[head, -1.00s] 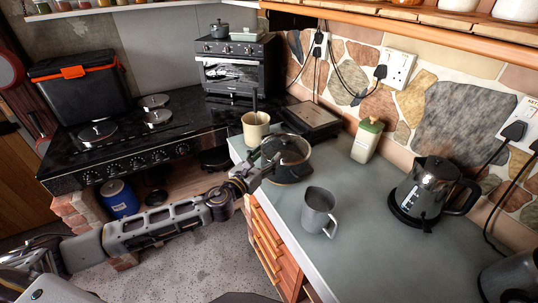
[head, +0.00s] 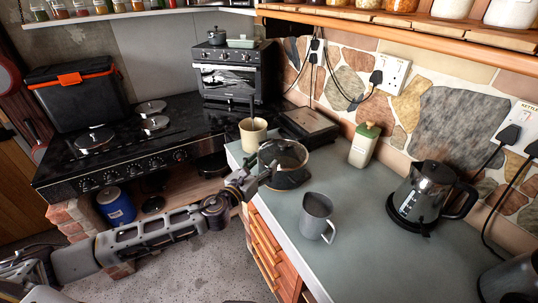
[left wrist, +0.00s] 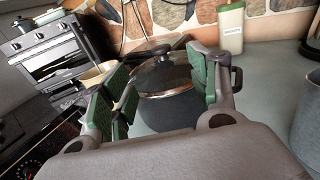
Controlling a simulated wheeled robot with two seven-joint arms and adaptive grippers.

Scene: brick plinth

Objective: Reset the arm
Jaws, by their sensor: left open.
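My left arm reaches in from the left in the head view. Its gripper (head: 262,176) is at the near side of a dark pot with a glass lid (head: 286,156), over the counter's left edge. In the left wrist view the gripper (left wrist: 167,75) is open, its green-padded fingers apart and nothing held between them. The pot (left wrist: 168,105) stands beyond the fingers, seen through the gap. Whether a finger touches the pot I cannot tell. My right gripper is in neither view.
A grey mug (head: 316,217), a kettle (head: 433,193), a cream canister (head: 364,145) and a beige cup (head: 253,133) stand on the grey counter (head: 355,255). The black stove (head: 120,160) and a blue tin (head: 116,205) are left.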

